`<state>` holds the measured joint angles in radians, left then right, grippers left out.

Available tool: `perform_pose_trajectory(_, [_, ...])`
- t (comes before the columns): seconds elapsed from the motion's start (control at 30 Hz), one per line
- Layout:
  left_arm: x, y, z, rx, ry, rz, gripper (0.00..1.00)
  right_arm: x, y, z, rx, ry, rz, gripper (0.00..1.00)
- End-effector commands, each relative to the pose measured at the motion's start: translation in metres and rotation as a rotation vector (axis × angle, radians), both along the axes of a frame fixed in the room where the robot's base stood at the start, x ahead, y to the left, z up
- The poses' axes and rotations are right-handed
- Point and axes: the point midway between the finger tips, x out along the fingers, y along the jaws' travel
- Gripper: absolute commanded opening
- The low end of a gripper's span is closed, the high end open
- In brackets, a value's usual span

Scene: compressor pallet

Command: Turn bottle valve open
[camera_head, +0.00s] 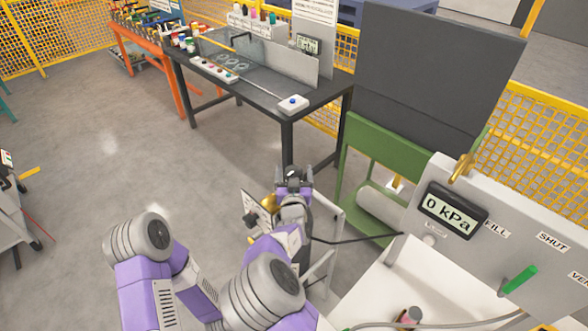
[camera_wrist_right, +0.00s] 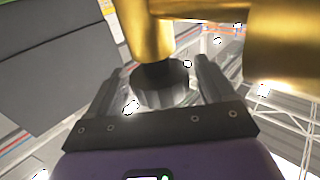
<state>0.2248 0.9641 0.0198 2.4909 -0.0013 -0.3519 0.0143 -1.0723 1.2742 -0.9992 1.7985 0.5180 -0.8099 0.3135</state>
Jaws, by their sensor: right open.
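In the right wrist view, a large brass valve body (camera_wrist_right: 205,12) fills the top, with a dark ridged round knob (camera_wrist_right: 160,88) below it. My right gripper (camera_wrist_right: 157,75) is open, with one finger on each side of the knob. I cannot tell whether the fingers touch it. In the head view, my right gripper (camera_head: 293,178) is low in the middle, beside a small piece of brass (camera_head: 268,203) and a pale plate, mostly hidden by my arm. My left gripper does not show.
A grey panel at the right carries a display (camera_head: 450,212) reading 0 kPa, a green lever (camera_head: 519,279) and a brass fitting (camera_head: 462,167). A black workbench (camera_head: 265,100) stands behind. A green frame (camera_head: 385,145) stands right of my gripper. Open floor (camera_head: 90,130) lies left.

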Motion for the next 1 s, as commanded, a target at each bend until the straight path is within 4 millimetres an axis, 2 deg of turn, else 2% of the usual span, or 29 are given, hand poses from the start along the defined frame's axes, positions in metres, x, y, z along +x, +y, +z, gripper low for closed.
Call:
perform_pose_trajectory(0.2, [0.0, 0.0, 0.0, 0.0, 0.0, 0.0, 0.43, 0.018, 0.0, 0.0, 0.0, 0.001, 0.001, 0.83])
perform_pose_trajectory(0.53, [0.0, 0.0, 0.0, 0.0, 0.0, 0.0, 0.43, 0.02, 0.0, 0.0, 0.0, 0.001, 0.001, 0.81])
perform_pose_trajectory(0.87, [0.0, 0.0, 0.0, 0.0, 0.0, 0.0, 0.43, 0.02, 0.0, 0.0, 0.0, 0.001, 0.001, 0.32])
perform_pose_trajectory(1.0, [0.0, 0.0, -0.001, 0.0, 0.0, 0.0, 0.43, 0.02, 0.0, -0.001, 0.0, 0.001, 0.005, 0.32])
